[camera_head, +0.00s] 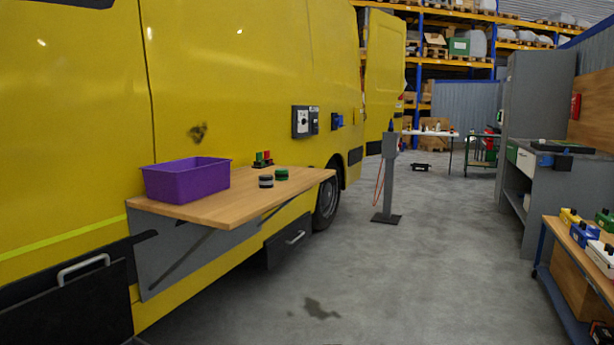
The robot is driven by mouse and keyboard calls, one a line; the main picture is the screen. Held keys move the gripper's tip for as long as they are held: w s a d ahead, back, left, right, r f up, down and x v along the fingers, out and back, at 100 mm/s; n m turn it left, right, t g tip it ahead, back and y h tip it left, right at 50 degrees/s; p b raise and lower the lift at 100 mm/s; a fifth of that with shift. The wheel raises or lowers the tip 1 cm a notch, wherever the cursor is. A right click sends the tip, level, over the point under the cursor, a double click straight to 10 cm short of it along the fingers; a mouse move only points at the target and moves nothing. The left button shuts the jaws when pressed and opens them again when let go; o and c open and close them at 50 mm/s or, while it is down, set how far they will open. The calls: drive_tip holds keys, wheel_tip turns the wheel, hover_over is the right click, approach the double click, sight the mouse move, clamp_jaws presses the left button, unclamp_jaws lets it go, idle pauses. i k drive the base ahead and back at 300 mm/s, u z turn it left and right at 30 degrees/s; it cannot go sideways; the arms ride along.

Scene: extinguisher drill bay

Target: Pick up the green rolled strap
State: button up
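A small dark green round thing, which looks like the green rolled strap (281,174), lies on the wooden fold-down shelf (228,205) on the side of the yellow van. A grey and black round piece (266,181) of similar size sits just left of it and nearer the front edge. Behind them, close to the van's side, stands a small item with red and green parts (263,159). A purple bin (187,180) stands on the left part of the shelf. My gripper is not in view.
The yellow van (240,70) fills the left side. A grey post (390,180) on a dark foot stands beyond the shelf. A workbench with colored boxes (575,225) lines the right edge. The grey floor (400,275) between is open, with a dark stain.

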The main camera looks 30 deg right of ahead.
sight(280, 174)
drive_tip(key=z, duration=1.95)
drive_tip(key=i, duration=3.35)
drive_tip(key=u, duration=3.7)
